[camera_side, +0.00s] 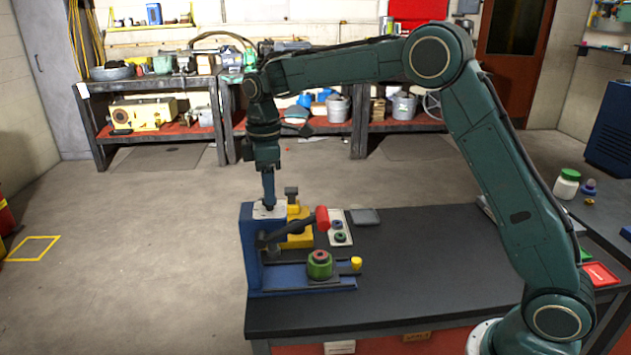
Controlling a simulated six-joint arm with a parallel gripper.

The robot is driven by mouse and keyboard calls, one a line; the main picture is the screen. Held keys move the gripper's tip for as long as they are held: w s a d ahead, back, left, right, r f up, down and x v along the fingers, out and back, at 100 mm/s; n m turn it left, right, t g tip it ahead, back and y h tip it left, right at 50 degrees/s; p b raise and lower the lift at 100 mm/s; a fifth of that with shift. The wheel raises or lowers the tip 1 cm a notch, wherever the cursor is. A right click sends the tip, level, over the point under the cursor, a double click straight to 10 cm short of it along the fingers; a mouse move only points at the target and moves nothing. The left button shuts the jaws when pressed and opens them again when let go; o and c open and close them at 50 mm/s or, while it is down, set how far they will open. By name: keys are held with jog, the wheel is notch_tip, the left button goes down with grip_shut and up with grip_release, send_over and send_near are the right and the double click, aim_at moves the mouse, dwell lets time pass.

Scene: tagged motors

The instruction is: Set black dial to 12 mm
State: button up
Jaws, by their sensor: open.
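A blue fixture (252,265) stands at the left end of the dark bench. It has a pale plate on its top left. A black dial cannot be made out clearly; a small dark spot shows on the pale plate right at my fingertips. My gripper (268,205) points straight down at that plate, with its tips at or just above it. It is open, with nothing visibly held. Whether it touches or surrounds the dark spot is too small to tell. No scale or millimetre reading is legible.
A dark lever with a red handle (322,219) juts right from the fixture. A green motor-like cylinder (320,265) and a yellow knob (356,263) sit in front. A yellow block (300,240) and a white plate with small round parts (334,219) stand behind. The bench's middle (430,260) is clear.

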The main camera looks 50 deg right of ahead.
jog(key=shift+f, duration=0.9)
jog(key=c, duration=1)
jog(key=shift+o, duration=0.2)
jog(key=shift+m, duration=0.5)
jog(key=m, duration=0.5)
jog(key=shift+r, duration=0.1)
jog(key=m, duration=0.6)
